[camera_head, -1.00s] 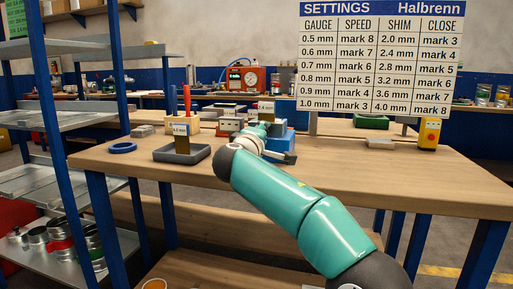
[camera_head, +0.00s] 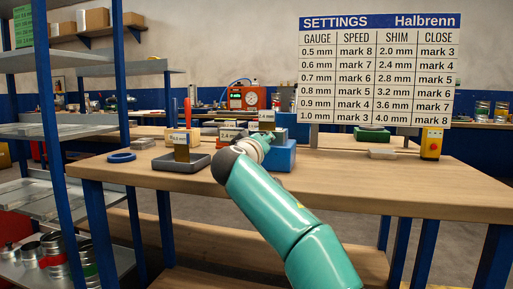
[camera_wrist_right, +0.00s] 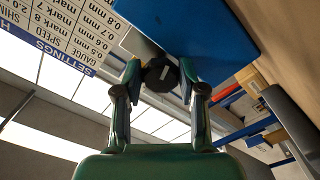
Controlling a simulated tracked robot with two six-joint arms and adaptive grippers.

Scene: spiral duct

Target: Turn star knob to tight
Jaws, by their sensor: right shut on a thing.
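The dark star knob (camera_wrist_right: 160,75) with a pale pointer line sits on the underside or face of a blue block (camera_wrist_right: 193,27) in the right wrist view. My right gripper (camera_wrist_right: 160,78) has its two fingers on either side of the knob, shut on it. In the head view the blue block (camera_head: 281,157) stands on the workbench, and my teal right arm reaches to it from the lower right. The knob is hidden there behind my right gripper (camera_head: 265,138). My left gripper is not in view.
The wooden bench (camera_head: 400,185) is largely clear to the right. A settings board (camera_head: 380,70) stands behind, with a yellow box with a red button (camera_head: 431,144) at right.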

